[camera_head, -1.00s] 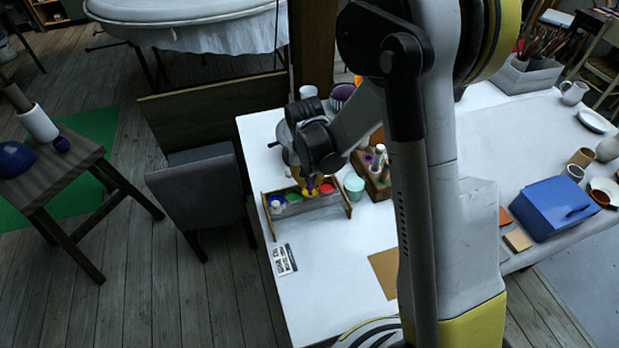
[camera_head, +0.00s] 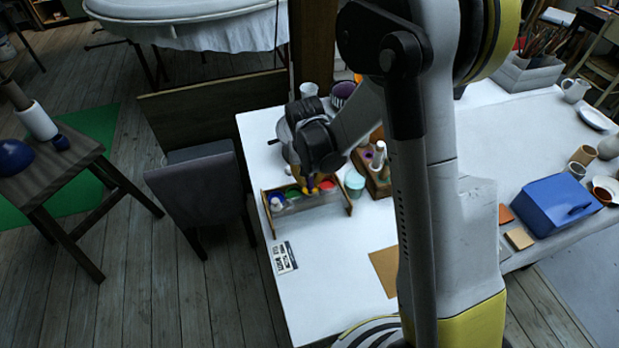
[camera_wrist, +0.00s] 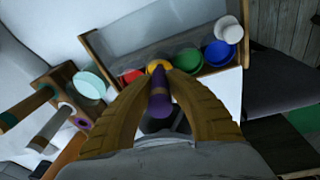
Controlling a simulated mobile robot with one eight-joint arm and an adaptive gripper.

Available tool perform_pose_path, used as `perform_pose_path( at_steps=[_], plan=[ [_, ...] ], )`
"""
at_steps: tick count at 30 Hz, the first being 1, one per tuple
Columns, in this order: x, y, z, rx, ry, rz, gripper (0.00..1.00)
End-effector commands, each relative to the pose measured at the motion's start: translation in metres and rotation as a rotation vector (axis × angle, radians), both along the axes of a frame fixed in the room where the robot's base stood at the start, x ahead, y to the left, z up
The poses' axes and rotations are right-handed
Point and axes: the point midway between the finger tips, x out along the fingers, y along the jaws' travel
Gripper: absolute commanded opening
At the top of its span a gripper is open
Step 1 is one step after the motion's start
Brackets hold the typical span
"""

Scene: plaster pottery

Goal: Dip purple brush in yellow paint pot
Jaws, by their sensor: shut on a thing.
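My gripper (camera_head: 313,184) is over the paint tray (camera_head: 319,210), which is a wooden-ended holder on the white table. In the wrist view its two yellow-brown fingers (camera_wrist: 160,95) are shut on the purple brush (camera_wrist: 160,103), whose purple handle points towards the camera. The yellow paint pot (camera_wrist: 158,66) sits in the tray between the red and green pots, and the brush's far end is over or in it. The brush tip is hidden, so I cannot tell whether it touches the paint.
The tray also holds red (camera_wrist: 132,76), green (camera_wrist: 188,61) and blue (camera_wrist: 218,53) pots. A pale cup (camera_head: 354,184) and a wooden brush block (camera_head: 376,185) stand to the right of the tray. A blue box (camera_head: 552,208) lies further right. The table's front left is mostly clear.

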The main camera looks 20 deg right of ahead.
Motion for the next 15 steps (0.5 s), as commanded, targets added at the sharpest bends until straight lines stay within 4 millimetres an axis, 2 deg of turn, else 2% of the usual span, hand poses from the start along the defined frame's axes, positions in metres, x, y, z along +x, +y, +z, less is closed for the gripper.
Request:
perform_pose_path(
  at_steps=[5,15],
  plan=[
    [0.0,0.0,0.01,0.0,0.0,0.0,0.0],
    [0.0,0.0,0.049,0.0,0.0,0.0,0.0]
  ],
)
